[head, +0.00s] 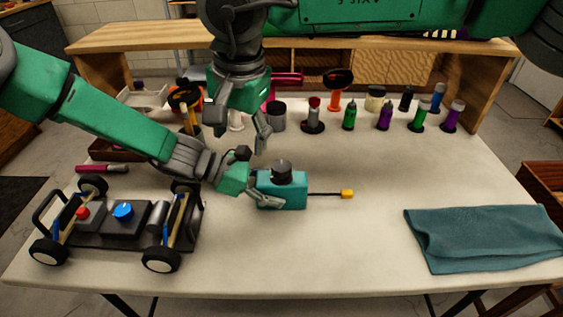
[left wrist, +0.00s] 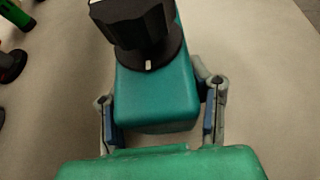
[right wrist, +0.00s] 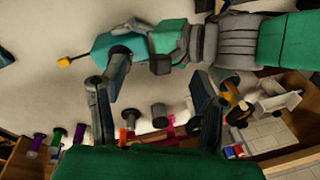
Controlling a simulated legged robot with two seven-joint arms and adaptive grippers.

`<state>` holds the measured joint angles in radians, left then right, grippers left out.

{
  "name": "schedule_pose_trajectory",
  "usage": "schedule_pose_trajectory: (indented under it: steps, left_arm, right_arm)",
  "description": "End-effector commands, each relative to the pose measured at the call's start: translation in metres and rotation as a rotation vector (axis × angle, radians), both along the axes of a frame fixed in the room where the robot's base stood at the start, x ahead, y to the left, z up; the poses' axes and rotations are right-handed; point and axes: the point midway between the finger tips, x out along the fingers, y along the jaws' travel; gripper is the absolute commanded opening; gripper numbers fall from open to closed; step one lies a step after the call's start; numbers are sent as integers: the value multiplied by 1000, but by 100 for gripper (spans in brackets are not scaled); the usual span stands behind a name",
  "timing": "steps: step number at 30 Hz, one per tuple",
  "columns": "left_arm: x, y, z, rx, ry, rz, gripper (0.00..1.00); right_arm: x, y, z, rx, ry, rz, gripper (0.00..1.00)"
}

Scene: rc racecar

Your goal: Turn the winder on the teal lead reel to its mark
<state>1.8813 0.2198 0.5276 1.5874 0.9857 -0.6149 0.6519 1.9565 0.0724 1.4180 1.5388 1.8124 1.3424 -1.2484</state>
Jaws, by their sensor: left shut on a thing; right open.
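The teal lead reel (head: 283,194) is a small box on the table with a black ribbed winder (head: 282,170) on top. In the left wrist view the winder (left wrist: 136,30) has a white line at its base facing my gripper. A dark lead ends in a yellow tip (head: 347,194) to the right. My left gripper (head: 266,190) is shut on the reel, a finger along each side, as the left wrist view shows. My right gripper (head: 245,138) is open and empty, pointing down behind and left of the reel. In the right wrist view the reel (right wrist: 107,44) lies beyond its fingers.
An RC car chassis (head: 120,222) stands at the left. A folded teal cloth (head: 485,237) lies at the right. Several bottles and jars (head: 385,115) line the back edge, with an orange ring stand (head: 338,84).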

Motion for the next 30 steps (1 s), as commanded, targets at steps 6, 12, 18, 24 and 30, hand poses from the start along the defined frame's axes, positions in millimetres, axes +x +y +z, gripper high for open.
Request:
schedule_pose_trajectory:
  steps: [6, 12, 18, 24, 30]
  left_arm:
    - [-1, 0, -2, 5, 0, 0, 19]
    - [-1, 0, -2, 3, 0, -1, 19]
    - [-2, 1, -2, 3, 1, -2, 19]
    - [-2, 1, -2, 3, 1, -2, 19]
    - [-2, 1, -2, 4, 1, -2, 19]
  right_arm:
    - [38, -57, 15, -57, 144, -286, 56]
    - [43, -68, 7, -77, 179, -342, 56]
    - [42, -68, -29, -79, 180, -341, 56]
    - [42, -68, -69, -77, 178, -339, 56]
    - [43, -68, -95, -76, 177, -340, 56]
